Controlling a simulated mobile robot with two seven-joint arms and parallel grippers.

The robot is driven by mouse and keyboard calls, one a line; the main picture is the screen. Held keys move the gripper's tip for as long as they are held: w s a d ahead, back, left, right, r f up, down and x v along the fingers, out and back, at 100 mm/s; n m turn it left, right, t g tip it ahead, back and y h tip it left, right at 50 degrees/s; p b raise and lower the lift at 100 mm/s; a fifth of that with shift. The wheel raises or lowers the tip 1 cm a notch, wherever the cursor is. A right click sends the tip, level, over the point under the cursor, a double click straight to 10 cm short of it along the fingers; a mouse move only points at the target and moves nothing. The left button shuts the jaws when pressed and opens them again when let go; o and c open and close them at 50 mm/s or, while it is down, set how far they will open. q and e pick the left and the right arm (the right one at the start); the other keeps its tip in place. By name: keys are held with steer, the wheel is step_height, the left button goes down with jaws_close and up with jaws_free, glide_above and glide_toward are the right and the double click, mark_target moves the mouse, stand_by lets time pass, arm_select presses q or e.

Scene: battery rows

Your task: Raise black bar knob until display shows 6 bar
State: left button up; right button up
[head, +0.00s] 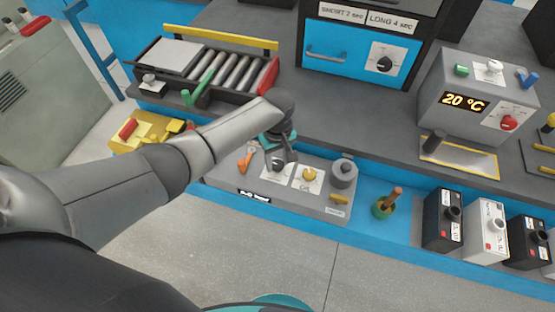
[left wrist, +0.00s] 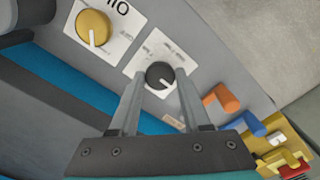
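The black bar knob (left wrist: 160,75) sits on a white dial plate on the grey control box (head: 320,200). Contact with the knob cannot be made out. The display (head: 254,197) on the box front is small, and its reading is not legible. My right gripper is not in view.
A yellow knob (head: 309,173) is beside the black knob, with a grey round fitting (head: 343,172) further right. An orange lever (head: 245,161) is on the other side. Battery boxes (head: 486,231) stand along the blue shelf at right.

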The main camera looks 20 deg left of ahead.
arm_select(q)
jaws_close()
